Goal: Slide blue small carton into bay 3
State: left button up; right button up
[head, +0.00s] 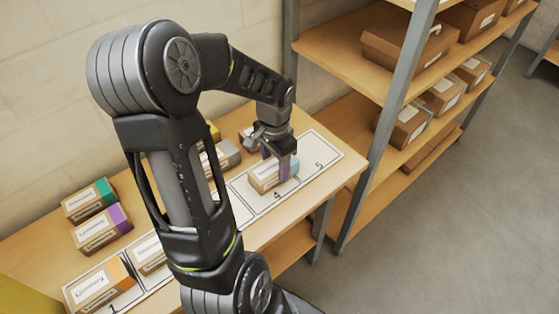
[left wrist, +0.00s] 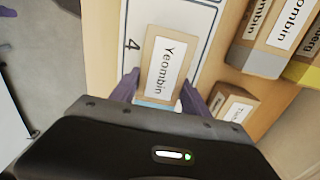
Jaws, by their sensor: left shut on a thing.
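The blue small carton (head: 265,178) is brown with a white label, and a strip of light blue shows at its near end in the left wrist view (left wrist: 165,65). My left gripper (head: 281,168) is shut on it, with purple fingers on either side of the carton in the left wrist view (left wrist: 170,95). The carton is at bay 4 of the white numbered strip (head: 318,160), behind the printed 4. I cannot tell whether it touches the strip. Bay 3 lies left of bay 4 and is largely hidden by my arm. My right gripper is out of view.
A carton with an orange end (head: 98,286) stands in bay 1, with another carton (head: 148,252) beside it. Green (head: 90,200), purple (head: 102,228) and grey (head: 222,157) cartons stand behind the strip. Bay 5 is empty. A shelf rack (head: 383,120) stands to the right.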

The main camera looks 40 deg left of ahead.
aim_at(255, 178)
pick_arm(q)
jog(key=shift+s+a+p, duration=0.15)
jog(key=shift+s, duration=1.45)
jog(key=shift+s+a+p, duration=0.1)
jog(key=shift+s+p, duration=0.05)
jog(key=shift+s, duration=1.45)
jog(key=shift+s+a+p, duration=0.15)
jog(key=shift+s+p, duration=0.25)
jog(key=shift+s, duration=1.9)
jog(key=shift+s+a+p, duration=0.15)
jog(key=shift+s+p, duration=0.2)
jog(key=shift+s, duration=1.9)
jog(key=shift+s+a, duration=0.15)
jog(key=shift+s, duration=1.2)
jog(key=o, duration=1.6)
jog(key=shift+c, duration=0.2)
jog(key=shift+o, duration=0.5)
jog(key=o, duration=0.4)
jog(key=shift+c, duration=0.2)
jog(key=shift+r, duration=0.1)
notch_tip(255, 178, up, 6)
jog(key=p, duration=0.5)
